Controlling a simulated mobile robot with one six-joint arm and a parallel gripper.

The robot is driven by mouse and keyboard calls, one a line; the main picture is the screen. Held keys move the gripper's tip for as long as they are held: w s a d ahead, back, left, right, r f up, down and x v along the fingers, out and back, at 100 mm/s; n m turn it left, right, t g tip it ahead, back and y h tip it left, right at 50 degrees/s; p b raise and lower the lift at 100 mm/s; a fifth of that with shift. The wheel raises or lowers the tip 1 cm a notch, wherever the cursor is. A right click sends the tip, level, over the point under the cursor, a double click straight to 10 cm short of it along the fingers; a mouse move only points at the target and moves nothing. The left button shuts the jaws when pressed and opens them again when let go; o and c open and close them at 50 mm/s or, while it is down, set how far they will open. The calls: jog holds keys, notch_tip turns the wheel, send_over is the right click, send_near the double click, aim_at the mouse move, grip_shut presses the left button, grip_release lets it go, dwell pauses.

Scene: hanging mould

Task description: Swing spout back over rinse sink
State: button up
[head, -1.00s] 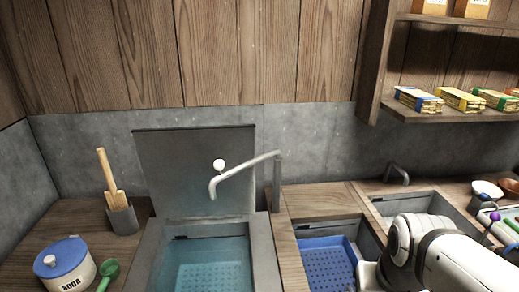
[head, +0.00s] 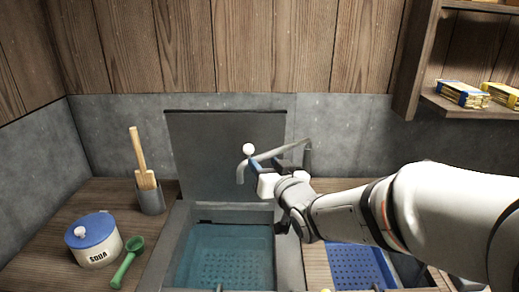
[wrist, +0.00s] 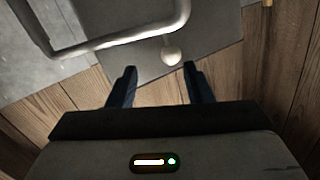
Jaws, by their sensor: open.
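The grey pipe spout (head: 273,154) reaches left from its riser at the back wall, with its bent-down tip over the front of the raised lid, behind the teal-filled basin (head: 222,258). A white ball knob (head: 249,149) sits near the spout's outer end; the wrist view also shows the knob (wrist: 171,56) and the spout (wrist: 120,38). My gripper (head: 272,166) is open and empty, close by the spout. In the wrist view its fingertips (wrist: 160,80) point towards the knob, which lies just beyond them, apart. Which basin is the rinse sink is not marked.
A grey lid (head: 205,150) stands open behind the teal basin. A blue perforated tray (head: 355,268) sits right of it, partly behind my arm. A shelf (head: 470,112) hangs upper right.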

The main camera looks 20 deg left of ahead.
aim_at(250, 152)
jog(key=shift+a+r+y, duration=0.3)
jog(key=shift+a+y, duration=0.1)
jog(key=shift+a, duration=0.45)
jog(key=p+x, duration=0.1)
jog(key=x, duration=0.6)
jog(key=shift+w, duration=0.1)
jog(key=shift+c, duration=0.5)
grip_shut()
jog(key=shift+a, duration=0.1)
